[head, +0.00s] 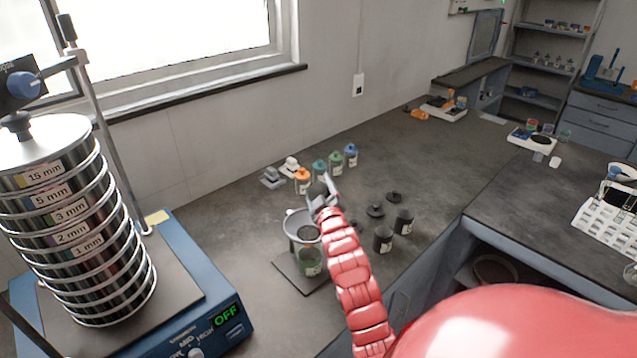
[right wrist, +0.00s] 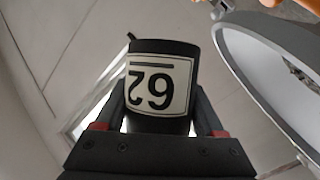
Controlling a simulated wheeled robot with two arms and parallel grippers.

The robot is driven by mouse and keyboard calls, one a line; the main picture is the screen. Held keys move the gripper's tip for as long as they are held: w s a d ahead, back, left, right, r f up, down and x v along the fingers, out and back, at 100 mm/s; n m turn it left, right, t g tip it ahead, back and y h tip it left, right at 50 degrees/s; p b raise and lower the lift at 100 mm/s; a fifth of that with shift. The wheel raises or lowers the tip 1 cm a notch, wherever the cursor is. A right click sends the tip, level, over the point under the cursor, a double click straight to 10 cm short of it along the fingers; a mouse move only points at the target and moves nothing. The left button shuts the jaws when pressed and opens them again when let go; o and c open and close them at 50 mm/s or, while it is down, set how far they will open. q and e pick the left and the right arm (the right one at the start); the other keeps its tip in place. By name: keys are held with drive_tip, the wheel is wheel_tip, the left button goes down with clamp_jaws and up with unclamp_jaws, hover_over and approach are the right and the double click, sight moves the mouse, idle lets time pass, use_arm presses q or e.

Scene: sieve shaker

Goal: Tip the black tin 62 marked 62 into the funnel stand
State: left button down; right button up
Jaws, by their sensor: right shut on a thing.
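My right gripper (head: 324,198) is raised over the bench at the funnel stand, shut on the black tin 62 (head: 317,189). In the right wrist view the tin (right wrist: 160,92) sits between the two fingers (right wrist: 162,122), its white label "62" upside down in the picture. The pale funnel (head: 291,226) of the stand is just below and left of the tin in the head view, partly hidden by my arm. Its wide rim (right wrist: 235,70) shows close on the right in the wrist view, apart from the tin. A glass jar (head: 309,265) with green contents stands beneath the funnel. My left gripper is out of view.
Two dark tins (head: 383,240) and black lids (head: 375,210) stand right of my arm. Orange, green and blue-capped bottles (head: 335,162) line up behind. The sieve shaker (head: 80,230), reading OFF, fills the left.

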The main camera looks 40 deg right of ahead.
drive_tip(key=shift+f, duration=0.1)
drive_tip(key=shift+r+m+g+y+p, duration=0.3)
drive_tip(key=shift+m+g+y+p, duration=0.25)
drive_tip(key=shift+m+p, duration=0.55)
drive_tip(key=shift+a+f+m+g+y+p, duration=0.1)
drive_tip(key=shift+f+m+g+y+p, duration=0.25)
drive_tip(key=shift+m, duration=0.35)
drive_tip(key=shift+a+f, duration=0.1)
drive_tip(key=shift+f, duration=0.1)
drive_tip(key=shift+a+r+m+g+y+p, duration=0.15)
drive_tip(key=shift+r+m+g+y+p, duration=0.3)
drive_tip(key=shift+m+p, duration=0.35)
drive_tip(key=shift+a+f+m+y, duration=0.15)
drive_tip(key=shift+m+y, duration=0.2)
drive_tip(key=shift+m, duration=0.05)
drive_tip(key=shift+a+f+y+p, duration=0.15)
drive_tip(key=shift+y+p, duration=0.15)
drive_tip(key=shift+f+g, duration=0.15)
drive_tip(key=shift+g, duration=0.1)
